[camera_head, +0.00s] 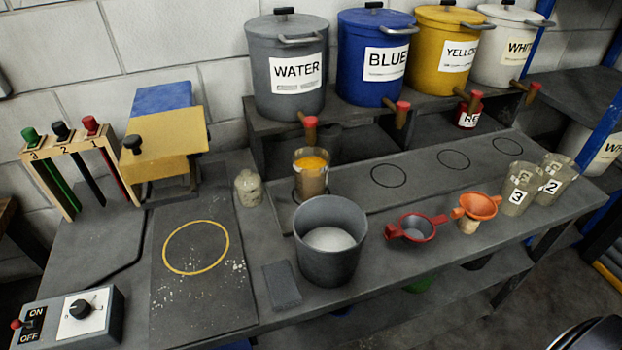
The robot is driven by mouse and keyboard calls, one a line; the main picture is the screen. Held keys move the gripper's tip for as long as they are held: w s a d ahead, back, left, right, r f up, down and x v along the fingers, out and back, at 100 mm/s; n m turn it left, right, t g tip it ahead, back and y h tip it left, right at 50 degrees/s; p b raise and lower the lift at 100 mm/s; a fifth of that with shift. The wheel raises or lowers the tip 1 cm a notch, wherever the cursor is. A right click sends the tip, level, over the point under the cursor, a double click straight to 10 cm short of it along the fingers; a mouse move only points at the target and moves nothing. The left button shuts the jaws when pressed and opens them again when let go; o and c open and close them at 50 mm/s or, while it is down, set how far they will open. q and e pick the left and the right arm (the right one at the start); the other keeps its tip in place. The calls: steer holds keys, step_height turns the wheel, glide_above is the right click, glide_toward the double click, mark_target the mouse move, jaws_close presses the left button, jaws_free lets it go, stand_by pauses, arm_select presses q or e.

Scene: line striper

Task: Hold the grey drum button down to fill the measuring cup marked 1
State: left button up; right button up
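The grey drum (287,75) labelled WATER stands on the raised shelf at the back. Its tap ends in a red button (310,122), with nothing touching it. A clear brownish measuring cup (312,182) stands upright below this tap, with yellow-orange showing near its top. No number is readable on it, and I cannot tell how full it is. Measuring cups marked 3 (516,196) and 2 (551,187) stand together at the right of the bench. Neither of my grippers shows in the head view.
Blue (371,70), yellow (441,55) and white (500,55) drums stand right of the grey one. A grey bucket (330,262) with white contents stands before the cup. A red strainer (417,228) and orange funnel (476,207) lie right. A small jar (248,188) stands left.

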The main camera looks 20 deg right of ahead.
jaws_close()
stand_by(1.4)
